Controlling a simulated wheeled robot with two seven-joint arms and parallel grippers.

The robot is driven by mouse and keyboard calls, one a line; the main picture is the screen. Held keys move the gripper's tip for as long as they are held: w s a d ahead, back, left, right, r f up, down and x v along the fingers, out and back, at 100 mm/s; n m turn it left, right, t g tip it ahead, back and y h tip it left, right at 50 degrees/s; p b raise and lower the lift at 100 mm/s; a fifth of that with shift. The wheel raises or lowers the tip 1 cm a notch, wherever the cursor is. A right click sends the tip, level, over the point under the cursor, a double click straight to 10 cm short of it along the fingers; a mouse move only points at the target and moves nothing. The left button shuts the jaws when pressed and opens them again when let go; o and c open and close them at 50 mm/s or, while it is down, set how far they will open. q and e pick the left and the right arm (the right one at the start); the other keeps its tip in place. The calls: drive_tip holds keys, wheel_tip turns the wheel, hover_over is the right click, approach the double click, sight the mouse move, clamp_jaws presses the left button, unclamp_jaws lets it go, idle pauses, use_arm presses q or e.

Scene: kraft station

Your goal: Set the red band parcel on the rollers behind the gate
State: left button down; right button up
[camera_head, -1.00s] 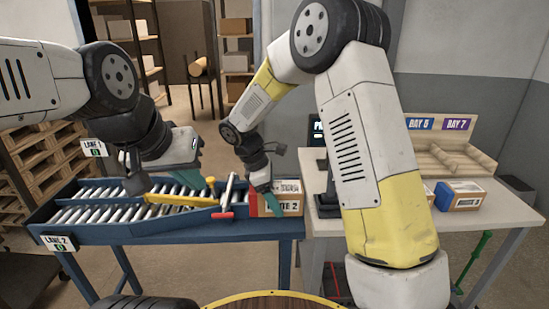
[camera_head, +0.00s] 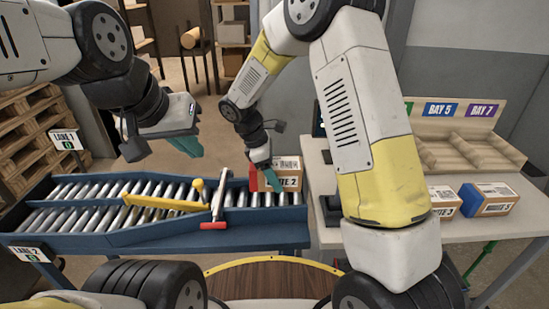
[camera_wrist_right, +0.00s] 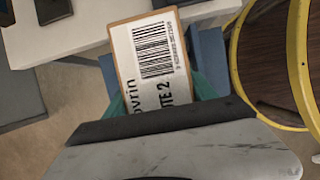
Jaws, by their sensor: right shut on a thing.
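The red band parcel (camera_head: 291,174) is a cardboard box with a white label and a red end, at the right end of the blue roller conveyor. My right gripper (camera_head: 267,181) is shut on it; its label fills the middle of the right wrist view (camera_wrist_right: 155,62). I cannot tell whether the parcel touches the conveyor. The rollers (camera_head: 97,191) lie to its left. A yellow gate bar (camera_head: 155,202) lies across them, beside a white lever with a red handle (camera_head: 214,225). My left gripper (camera_head: 187,146) hangs above the rollers, apart from the gate; its finger opening is unclear.
Lane signs (camera_head: 66,140) stand at the conveyor's left end. A white table (camera_head: 487,240) at the right carries a blue-ended box (camera_head: 490,198), another box (camera_head: 443,198) and a wooden bay rack (camera_head: 470,150). Pallets (camera_head: 30,125) stand at the far left.

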drive_tip(key=shift+d+f, duration=0.15)
drive_tip(key=shift+f, duration=2.05)
drive_tip(key=o, duration=1.9)
drive_tip(key=shift+c, duration=0.2)
